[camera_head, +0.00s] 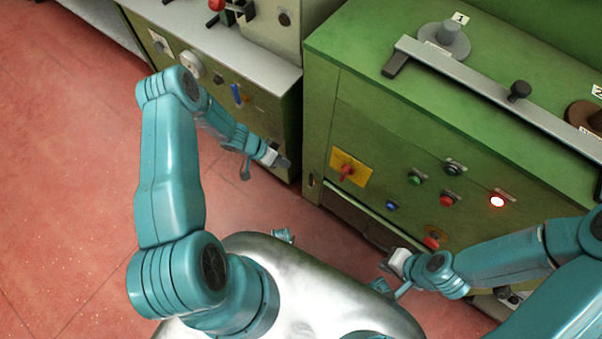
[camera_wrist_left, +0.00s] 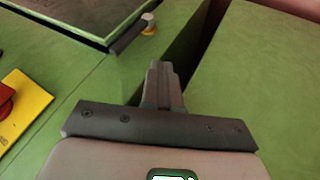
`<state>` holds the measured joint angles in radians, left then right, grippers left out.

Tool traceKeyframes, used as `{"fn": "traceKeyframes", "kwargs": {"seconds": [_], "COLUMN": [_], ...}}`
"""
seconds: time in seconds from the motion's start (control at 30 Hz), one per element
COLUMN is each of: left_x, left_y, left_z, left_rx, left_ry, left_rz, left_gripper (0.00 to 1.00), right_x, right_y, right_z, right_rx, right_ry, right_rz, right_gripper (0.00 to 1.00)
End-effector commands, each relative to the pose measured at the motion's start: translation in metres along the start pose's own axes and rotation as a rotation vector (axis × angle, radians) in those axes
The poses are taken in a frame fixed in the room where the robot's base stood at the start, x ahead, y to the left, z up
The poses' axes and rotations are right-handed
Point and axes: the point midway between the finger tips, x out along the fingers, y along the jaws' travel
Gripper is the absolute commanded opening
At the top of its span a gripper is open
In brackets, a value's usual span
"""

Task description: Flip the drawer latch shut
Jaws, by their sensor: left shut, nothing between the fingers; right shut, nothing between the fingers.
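The drawer front (camera_wrist_left: 60,12) is a dark framed panel low on the green cabinet, at the top of the left wrist view. In the head view its upper edge (camera_head: 345,203) shows under the yellow switch plate. A small pale knob with a yellowish base, which looks like the latch (camera_wrist_left: 148,24), sits beside a dark bar at the panel's corner. It seems to show as a small tan piece (camera_head: 314,181) in the head view; its exact position is unclear. My left gripper (camera_head: 284,163) is shut and empty, apart from the latch; its fingers (camera_wrist_left: 160,68) show too. My right gripper (camera_head: 378,241) is shut and empty before the cabinet.
A yellow plate with a red switch (camera_head: 347,171) and several buttons are on the cabinet front. A lit lamp (camera_head: 497,201) is at right. A grey bar (camera_head: 480,80) lies on the cabinet top. A second cabinet (camera_head: 250,100) stands left across a narrow dark gap.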

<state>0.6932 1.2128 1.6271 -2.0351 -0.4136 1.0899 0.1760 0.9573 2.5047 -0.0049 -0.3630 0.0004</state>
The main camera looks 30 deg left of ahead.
Motion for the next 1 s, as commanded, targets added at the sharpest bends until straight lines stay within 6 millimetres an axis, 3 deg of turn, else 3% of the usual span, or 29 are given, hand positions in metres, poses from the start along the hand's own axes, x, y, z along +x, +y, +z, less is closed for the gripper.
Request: {"fn": "traceKeyframes", "kwargs": {"seconds": [0.03,0.2,0.3,0.5,1.0], "left_x": [0.015,0.051,0.052,0.061,0.064], "left_y": [0.0,0.0,0.018,0.033,0.035], "left_z": [0.001,0.001,-0.001,0.0,0.0], "left_rx": [0.001,0.001,-0.001,-0.001,0.0], "left_ry": [-0.001,-0.001,-0.001,-0.001,0.0], "left_rz": [0.003,0.001,0.003,0.001,-0.001], "left_gripper": [0.0,0.0,0.0,0.0,0.0], "right_x": [0.005,0.011,0.002,-0.002,-0.002], "right_y": [0.002,0.004,0.001,-0.001,-0.001], "right_z": [0.0,0.0,0.0,0.0,0.0], "right_rx": [0.0,0.0,0.0,0.0,0.0], "right_ry": [0.0,0.0,0.0,0.0,0.0], "right_rz": [0.0,0.0,0.0,0.0,0.0], "right_gripper": [0.0,0.0,0.0,0.0,0.0]}}
